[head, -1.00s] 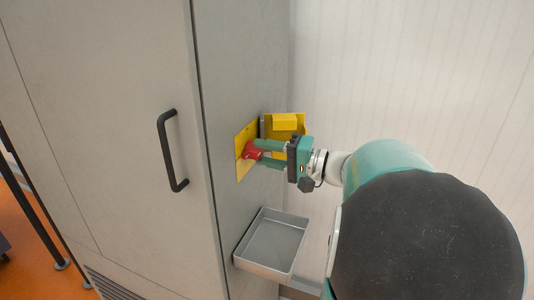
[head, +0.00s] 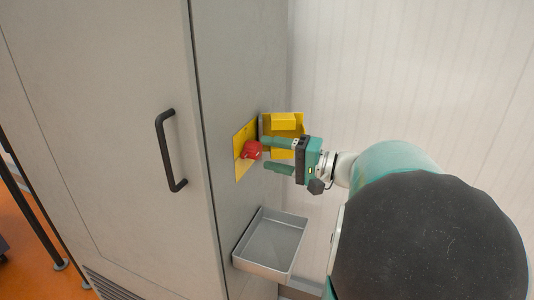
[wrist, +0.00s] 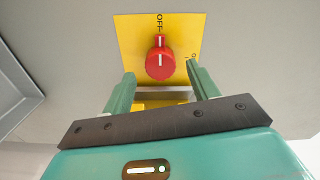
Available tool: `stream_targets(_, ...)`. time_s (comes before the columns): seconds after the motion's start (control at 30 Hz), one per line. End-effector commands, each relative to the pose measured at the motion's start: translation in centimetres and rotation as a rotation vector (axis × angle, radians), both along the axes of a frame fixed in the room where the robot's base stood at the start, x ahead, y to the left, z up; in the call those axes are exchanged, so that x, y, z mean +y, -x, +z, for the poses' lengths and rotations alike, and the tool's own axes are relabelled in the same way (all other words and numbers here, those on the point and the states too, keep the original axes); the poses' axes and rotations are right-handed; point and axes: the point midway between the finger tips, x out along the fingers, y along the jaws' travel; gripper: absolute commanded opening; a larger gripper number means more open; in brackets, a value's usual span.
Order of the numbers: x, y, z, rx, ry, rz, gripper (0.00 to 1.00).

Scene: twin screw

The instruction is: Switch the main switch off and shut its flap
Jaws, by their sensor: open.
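The red main switch knob (head: 252,150) sits on a yellow plate (head: 243,170) on the side of the grey cabinet. In the wrist view the knob (wrist: 160,64) has its white mark pointing up to the word OFF. The yellow flap (head: 284,122) stands open, out from the cabinet at the plate's far edge. My gripper (head: 265,155) is open and empty, its fingertips just short of the knob. In the wrist view its two fingers (wrist: 160,82) stand apart on either side below the knob, not touching it.
A grey open tray (head: 270,243) is fixed to the cabinet side below the switch. The cabinet door has a black handle (head: 171,150). A pale wall (head: 410,70) stands behind. Free room lies to the right of the plate, below the flap.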

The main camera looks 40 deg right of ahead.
Motion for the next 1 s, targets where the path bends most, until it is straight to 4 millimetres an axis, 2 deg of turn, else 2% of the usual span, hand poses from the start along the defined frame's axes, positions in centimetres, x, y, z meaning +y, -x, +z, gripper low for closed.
stream_targets(0.3, -3.6, 6.0, 0.0, 0.000, 0.000, -0.004, 0.59)
stream_targets(0.5, -5.4, 9.0, -0.1, 0.002, 0.000, -0.003, 0.59)
stream_targets(0.7, -5.9, 10.1, 0.0, 0.001, 0.000, -0.001, 0.59)
stream_targets(1.0, -5.9, 10.1, 0.0, 0.001, 0.000, 0.000, 0.59)
